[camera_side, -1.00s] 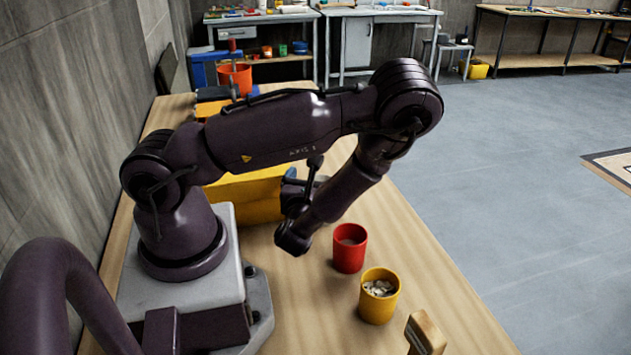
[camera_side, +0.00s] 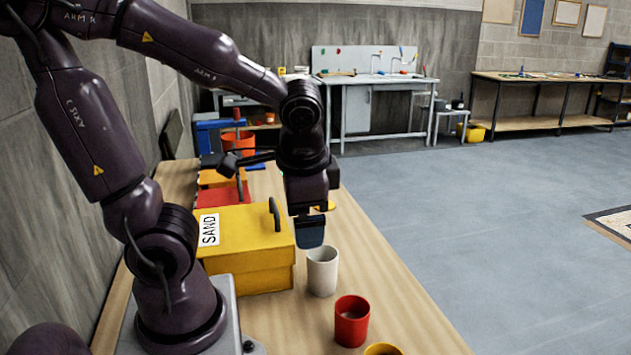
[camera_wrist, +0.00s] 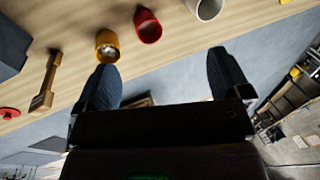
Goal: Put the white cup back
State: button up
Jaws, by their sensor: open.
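The white cup (camera_side: 322,272) stands upright on the wooden table, beside the right end of the yellow SAND box. It shows partly at the top edge of the wrist view (camera_wrist: 208,8). My gripper (camera_side: 311,232) is above the table, just up and left of the cup in the side view, apart from it or nearly so; I cannot tell the exact gap. In the wrist view its two blue fingers (camera_wrist: 166,80) are spread wide with nothing between them.
A red cup (camera_side: 351,321) and a yellow cup (camera_side: 383,349) stand nearer the camera; the yellow one holds pale pieces in the wrist view. The yellow SAND box (camera_side: 245,262) stands at the left. A wooden-handled tool (camera_wrist: 47,82) lies past the yellow cup.

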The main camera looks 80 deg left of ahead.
jog(key=d+r+n+t+h, duration=0.1)
jog(key=d+r+t+h, duration=0.2)
jog(key=r, duration=0.3)
jog(key=shift+w+d+r+t, duration=0.2)
jog(key=shift+d+r+t, duration=0.05)
jog(key=shift+d+t, duration=0.65)
